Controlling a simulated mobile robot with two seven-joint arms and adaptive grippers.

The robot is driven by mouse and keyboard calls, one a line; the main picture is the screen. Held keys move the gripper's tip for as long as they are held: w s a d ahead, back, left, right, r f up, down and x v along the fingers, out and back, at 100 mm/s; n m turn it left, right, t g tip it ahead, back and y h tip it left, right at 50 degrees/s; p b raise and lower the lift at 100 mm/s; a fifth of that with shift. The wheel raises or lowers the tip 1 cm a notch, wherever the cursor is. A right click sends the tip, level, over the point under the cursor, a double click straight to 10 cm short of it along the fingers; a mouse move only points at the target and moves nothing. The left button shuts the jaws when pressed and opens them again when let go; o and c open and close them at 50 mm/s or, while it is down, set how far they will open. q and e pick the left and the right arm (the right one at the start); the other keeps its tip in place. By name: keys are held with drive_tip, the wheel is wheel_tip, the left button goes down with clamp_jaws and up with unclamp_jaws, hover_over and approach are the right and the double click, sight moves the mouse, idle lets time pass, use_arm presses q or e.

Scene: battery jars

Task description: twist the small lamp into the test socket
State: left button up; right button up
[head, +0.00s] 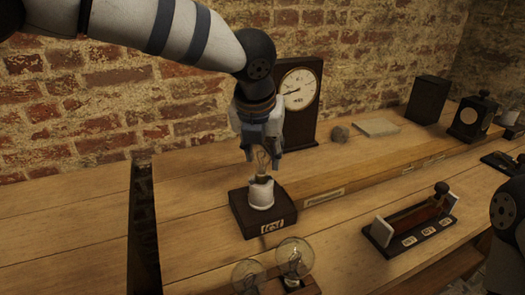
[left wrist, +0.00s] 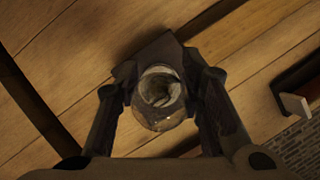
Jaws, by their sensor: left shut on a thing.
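The small lamp (head: 263,160) is a clear glass bulb, upright, in my left gripper (head: 264,156). The gripper points straight down and is shut on the glass. The test socket (head: 261,195) is a white porcelain holder on a dark wooden block with a label reading "test". The lamp's base is at the socket's mouth; I cannot tell how deep it sits. In the left wrist view the lamp (left wrist: 160,97) is between the two fingers, with the dark block (left wrist: 150,58) behind it. Part of my right arm shows at the right edge; its fingers are not visible.
Two larger bulbs (head: 294,257) stand in front of the test block. A dark rack with white plates (head: 410,222) is to the right. A clock (head: 300,88), a stone (head: 340,133) and dark boxes (head: 428,100) stand behind. A dark gap (head: 144,230) cuts the bench at left.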

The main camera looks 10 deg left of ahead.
use_arm(q)
drive_tip(key=shift+f, duration=0.7)
use_arm(e)
drive_tip(key=shift+w+r, duration=0.25)
idle(0.3)
use_arm(q)
drive_tip(key=shift+m, duration=0.5)
drive_tip(key=m+h, duration=0.1)
drive_tip(key=m, duration=0.2)
drive_tip(key=shift+s+d+f+m+g+h, duration=0.1)
drive_tip(key=shift+d+f+m+g+h, duration=0.1)
drive_tip(key=shift+f+m+g+h, duration=0.15)
drive_tip(key=shift+m+h, duration=0.25)
drive_tip(key=shift+m, duration=0.3)
drive_tip(key=shift+d+r+m, duration=0.15)
drive_tip(key=shift+r+m, duration=0.1)
drive_tip(key=shift+m, duration=0.05)
use_arm(e)
drive_tip(key=shift+s+f, duration=0.55)
drive_tip(key=shift+s, duration=0.05)
